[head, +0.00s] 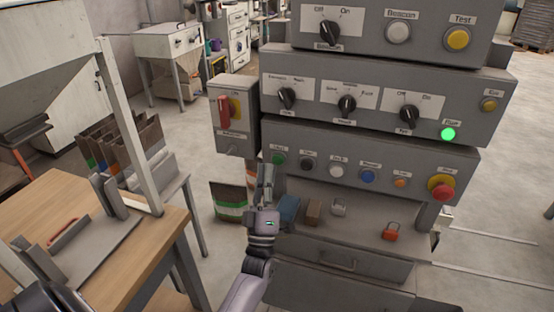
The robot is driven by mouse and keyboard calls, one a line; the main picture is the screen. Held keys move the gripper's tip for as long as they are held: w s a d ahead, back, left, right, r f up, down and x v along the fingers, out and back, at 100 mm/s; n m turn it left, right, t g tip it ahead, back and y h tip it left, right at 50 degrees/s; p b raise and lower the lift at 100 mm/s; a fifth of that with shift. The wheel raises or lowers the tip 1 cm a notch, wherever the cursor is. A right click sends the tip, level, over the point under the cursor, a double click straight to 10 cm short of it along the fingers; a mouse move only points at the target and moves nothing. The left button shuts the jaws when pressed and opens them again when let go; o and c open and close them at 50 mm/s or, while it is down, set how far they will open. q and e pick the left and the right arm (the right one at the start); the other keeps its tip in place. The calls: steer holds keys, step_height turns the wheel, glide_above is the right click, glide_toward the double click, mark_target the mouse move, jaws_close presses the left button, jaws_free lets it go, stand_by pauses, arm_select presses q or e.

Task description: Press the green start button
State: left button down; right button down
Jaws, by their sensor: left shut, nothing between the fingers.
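A green button (278,159) sits at the left end of the lower row on the grey control panel (375,150). A brighter, glowing green round light (448,134) is at the right on the panel above; both labels are too small to read surely. My left gripper (266,168) points up, its fingers shut and empty, just left of and slightly below the green button in the picture. A small gap shows between fingertips and button; whether they touch I cannot tell. My right gripper is not in view.
Black, white, blue and orange buttons and a red mushroom button (441,186) continue the row. A shelf below holds a red padlock (391,231) and small blocks. A red-handled switch box (233,112) stands left. A wooden table (150,245) is at lower left.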

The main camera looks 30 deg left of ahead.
arm_select(q)
steer(key=s, duration=0.2)
steer(key=s+d+p, duration=0.1)
steer(key=s, duration=0.2)
steer(key=shift+d+p, duration=0.1)
steer(key=shift+p, duration=0.2)
steer(key=w+d+f+m+g+h, duration=0.2)
steer(key=d+f+m+g+h, duration=0.15)
steer(key=f, duration=0.75)
steer(key=w+d+f+m+g+h, duration=0.15)
steer(key=f+m+h, duration=0.35)
steer(key=f, duration=0.7)
steer(key=s+d+f+m+g+h, duration=0.1)
steer(key=s+d+f+m+g, duration=0.2)
steer(key=f, duration=0.6)
steer(key=s+d+f+m+g+h, duration=0.1)
steer(key=s+d+f+g+h, duration=0.15)
steer(key=s+f, duration=0.4)
steer(key=s+f+m+g, duration=0.3)
steer(key=s+f+g, duration=0.3)
steer(key=s+f, duration=0.8)
steer(key=s+a+f+m+g, duration=0.1)
steer(key=s+f, duration=0.4)
steer(key=s, duration=0.5)
steer(key=s+f+m+g, duration=0.3)
steer(key=s+f+g, duration=0.2)
steer(key=s, duration=0.6)
steer(key=shift+a+f+g+y, duration=0.3)
steer(key=shift+a+g, duration=0.1)
steer(key=shift+g, duration=0.05)
